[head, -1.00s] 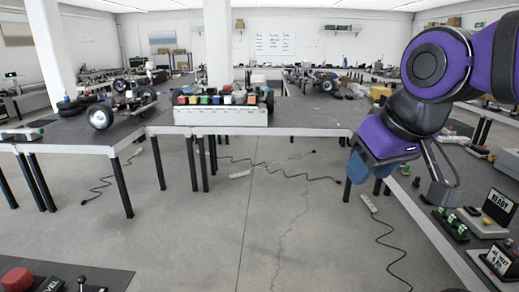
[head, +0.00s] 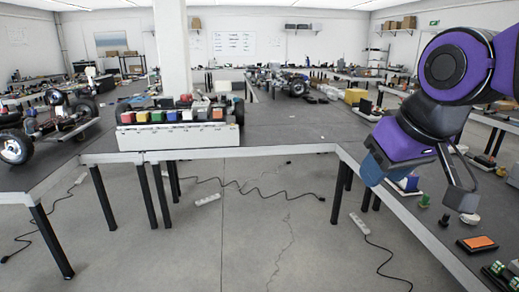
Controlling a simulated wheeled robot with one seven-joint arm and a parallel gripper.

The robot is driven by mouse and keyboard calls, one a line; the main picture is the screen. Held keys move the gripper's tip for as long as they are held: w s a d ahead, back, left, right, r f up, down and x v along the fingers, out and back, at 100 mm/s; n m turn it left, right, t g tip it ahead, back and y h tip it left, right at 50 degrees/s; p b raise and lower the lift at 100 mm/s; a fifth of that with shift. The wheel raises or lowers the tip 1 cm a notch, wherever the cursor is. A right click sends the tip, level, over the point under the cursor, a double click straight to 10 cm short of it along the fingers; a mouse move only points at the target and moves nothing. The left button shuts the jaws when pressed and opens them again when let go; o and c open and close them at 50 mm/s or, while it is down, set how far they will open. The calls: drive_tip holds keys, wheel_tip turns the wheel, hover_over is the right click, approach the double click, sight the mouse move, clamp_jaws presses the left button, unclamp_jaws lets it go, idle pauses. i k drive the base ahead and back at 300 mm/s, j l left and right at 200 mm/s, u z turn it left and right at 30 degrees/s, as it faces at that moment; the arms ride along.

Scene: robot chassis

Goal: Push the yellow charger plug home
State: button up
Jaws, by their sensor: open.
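I cannot make out a yellow charger plug for certain in the head view. A white panel box (head: 180,138) stands on the grey bench ahead, with a row of coloured blocks, one of them yellow (head: 172,116), along its top. Whether any of these is a plug is too small to tell. My gripper (head: 418,186) hangs at the right over the right-hand bench. It is open, with nothing seen in it, well apart from the panel box.
A wheeled chassis (head: 48,128) stands on the left bench. The right bench carries an orange-topped pad (head: 477,243) and small green parts. Power strips (head: 207,200) and cables lie on the floor. The floor between the benches is otherwise open.

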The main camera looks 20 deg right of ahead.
sight(501, 172)
drive_tip(key=i+z, duration=0.15)
drive_tip(key=i, duration=0.7)
drive_tip(key=i+j+z, duration=0.15)
drive_tip(key=i, duration=0.7)
drive_tip(key=i+z, duration=0.25)
drive_tip(key=i, duration=0.15)
drive_tip(key=i+j+z, duration=0.1)
drive_tip(key=i+z, duration=0.2)
drive_tip(key=i, duration=0.15)
drive_tip(key=i+l+z, duration=0.1)
drive_tip(key=z, duration=0.35)
drive_tip(key=i+z, duration=0.3)
drive_tip(key=z, duration=0.2)
drive_tip(key=i+j+z, duration=0.1)
drive_tip(key=z, duration=0.35)
drive_tip(key=i+z, duration=0.25)
drive_tip(key=z, duration=0.15)
drive_tip(key=i+z, duration=0.25)
drive_tip(key=z, duration=0.45)
